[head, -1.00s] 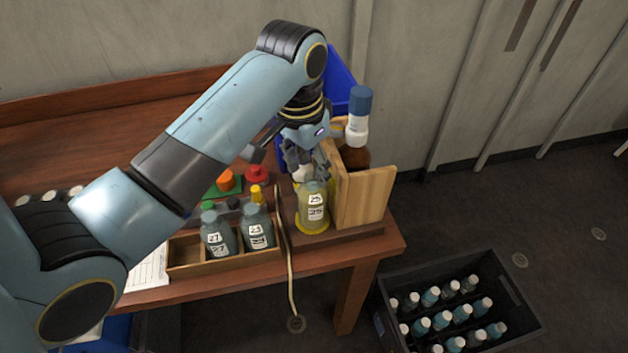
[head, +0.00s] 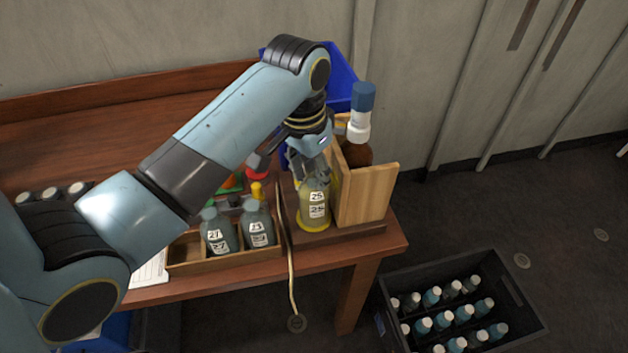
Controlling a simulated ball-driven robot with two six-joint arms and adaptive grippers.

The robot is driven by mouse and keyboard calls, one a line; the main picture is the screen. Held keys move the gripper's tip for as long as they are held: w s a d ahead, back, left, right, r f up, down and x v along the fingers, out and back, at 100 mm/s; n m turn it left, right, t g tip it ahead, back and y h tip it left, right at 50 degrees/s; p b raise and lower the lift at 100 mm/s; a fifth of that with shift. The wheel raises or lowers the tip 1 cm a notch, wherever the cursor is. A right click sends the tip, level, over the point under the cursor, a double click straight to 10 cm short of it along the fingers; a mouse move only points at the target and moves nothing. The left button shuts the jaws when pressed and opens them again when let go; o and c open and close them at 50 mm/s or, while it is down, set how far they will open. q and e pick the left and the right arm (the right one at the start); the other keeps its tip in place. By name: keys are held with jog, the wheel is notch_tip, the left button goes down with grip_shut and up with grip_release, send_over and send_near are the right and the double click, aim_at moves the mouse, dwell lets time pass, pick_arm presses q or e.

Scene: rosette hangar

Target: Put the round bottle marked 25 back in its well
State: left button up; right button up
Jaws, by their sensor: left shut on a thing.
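The round bottle marked 25 (head: 315,208) is yellowish and clear, with white labels on its front. It stands upright at the front of a dark wooden base, with a yellow ring (head: 314,228) around its foot. Whether its bottom is sunk in a well I cannot tell. My left gripper (head: 314,176) comes down from above and is shut on the top of this bottle, hiding its cap. My right gripper does not show.
At left, a divided wooden tray (head: 190,266) holds grey bottles marked 27 (head: 218,234) and 13 (head: 258,228). A cable (head: 290,270) hangs over the front edge. A black crate (head: 512,300) stands on the floor.

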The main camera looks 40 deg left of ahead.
pick_arm(q)
jog(key=shift+c, duration=0.4)
jog(key=shift+r+p, duration=0.8)
jog(key=shift+r, duration=2.7)
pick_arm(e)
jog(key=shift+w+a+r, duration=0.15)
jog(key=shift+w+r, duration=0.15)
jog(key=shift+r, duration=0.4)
